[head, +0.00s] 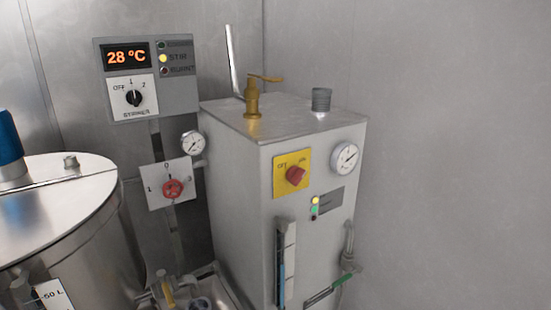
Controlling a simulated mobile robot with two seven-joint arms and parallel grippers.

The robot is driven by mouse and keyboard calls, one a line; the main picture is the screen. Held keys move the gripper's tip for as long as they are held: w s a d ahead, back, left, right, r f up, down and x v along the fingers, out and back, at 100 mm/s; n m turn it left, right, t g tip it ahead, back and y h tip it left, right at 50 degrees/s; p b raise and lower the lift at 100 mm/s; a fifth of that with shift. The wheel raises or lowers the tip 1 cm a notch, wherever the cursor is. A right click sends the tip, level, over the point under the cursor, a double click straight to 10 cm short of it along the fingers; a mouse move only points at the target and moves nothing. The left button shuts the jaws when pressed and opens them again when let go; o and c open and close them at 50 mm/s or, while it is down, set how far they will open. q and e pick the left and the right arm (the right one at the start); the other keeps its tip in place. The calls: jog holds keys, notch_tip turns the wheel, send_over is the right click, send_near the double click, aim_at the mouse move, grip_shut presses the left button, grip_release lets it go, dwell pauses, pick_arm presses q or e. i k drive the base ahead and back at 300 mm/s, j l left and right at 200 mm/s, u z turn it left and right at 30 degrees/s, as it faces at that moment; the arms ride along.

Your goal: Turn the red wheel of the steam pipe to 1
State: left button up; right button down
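The red wheel (173,188) sits on a white plate (154,199) in the middle left of the head view, between the metal tank and the grey boiler box. A "0" shows at the top of the plate, and a mark like "L" or "1" at its left. The picture is too small to tell which mark the wheel points to. A round gauge (193,143) is just above and right of the plate. Neither of my grippers is in view, and nothing touches the wheel.
The steel tank (85,195) with a blue cylinder (9,138) stands at left. The boiler box (235,190) at right carries a red switch (295,175) on a yellow plate. A control panel (181,92) reading 28 °C hangs above. Space before the wheel looks clear.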

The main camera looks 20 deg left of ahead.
aim_at(172, 188)
jog(key=u, duration=1.25)
